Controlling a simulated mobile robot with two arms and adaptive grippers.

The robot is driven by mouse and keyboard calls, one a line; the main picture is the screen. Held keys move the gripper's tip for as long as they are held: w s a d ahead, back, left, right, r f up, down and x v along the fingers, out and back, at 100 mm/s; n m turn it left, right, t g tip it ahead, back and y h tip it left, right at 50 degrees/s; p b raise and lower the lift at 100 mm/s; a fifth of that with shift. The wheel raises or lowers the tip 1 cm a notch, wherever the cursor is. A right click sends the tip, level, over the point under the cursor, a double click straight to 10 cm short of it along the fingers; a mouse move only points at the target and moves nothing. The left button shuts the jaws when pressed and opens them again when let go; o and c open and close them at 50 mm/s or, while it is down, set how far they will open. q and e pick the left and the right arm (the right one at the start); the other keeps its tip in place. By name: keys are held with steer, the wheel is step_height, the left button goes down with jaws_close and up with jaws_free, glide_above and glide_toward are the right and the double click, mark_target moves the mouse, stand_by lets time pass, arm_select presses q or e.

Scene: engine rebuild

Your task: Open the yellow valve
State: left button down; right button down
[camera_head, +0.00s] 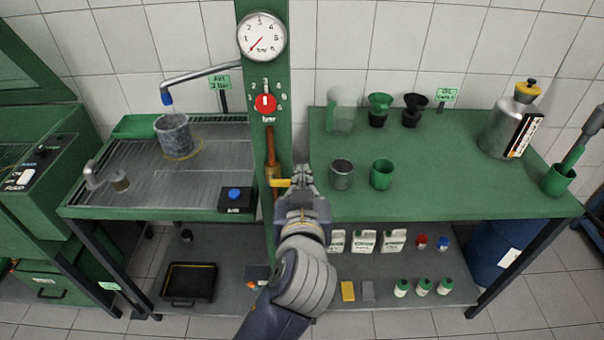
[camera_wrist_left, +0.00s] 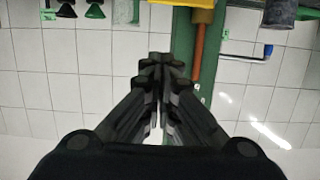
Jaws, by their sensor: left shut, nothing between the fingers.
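The yellow valve (camera_head: 280,183) sits on a copper pipe (camera_head: 271,148) that runs down the green column. Its yellow handle lies sideways across the pipe and points right. My left gripper (camera_head: 303,172) is just right of the handle, its fingers shut and empty. I cannot tell whether it touches the handle. In the left wrist view the shut fingers (camera_wrist_left: 161,62) point toward the column, and the yellow handle (camera_wrist_left: 188,3) is cut off at the top edge beside the pipe (camera_wrist_left: 198,45). My right gripper is not in view.
The green column (camera_head: 265,75) carries a gauge (camera_head: 262,36) and a red knob (camera_head: 265,103). A washing tray (camera_head: 120,165) with a metal cylinder (camera_head: 174,136) is at left. A green table (camera_head: 450,185) with cups (camera_head: 381,174) is at right, its front left corner beside my gripper.

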arm_select(q)
steer(key=w+f+p, duration=0.2)
steer(key=w+f, duration=0.4)
steer(key=w, duration=0.2)
steer(key=shift+p, duration=0.4)
steer(key=shift+a, duration=0.2)
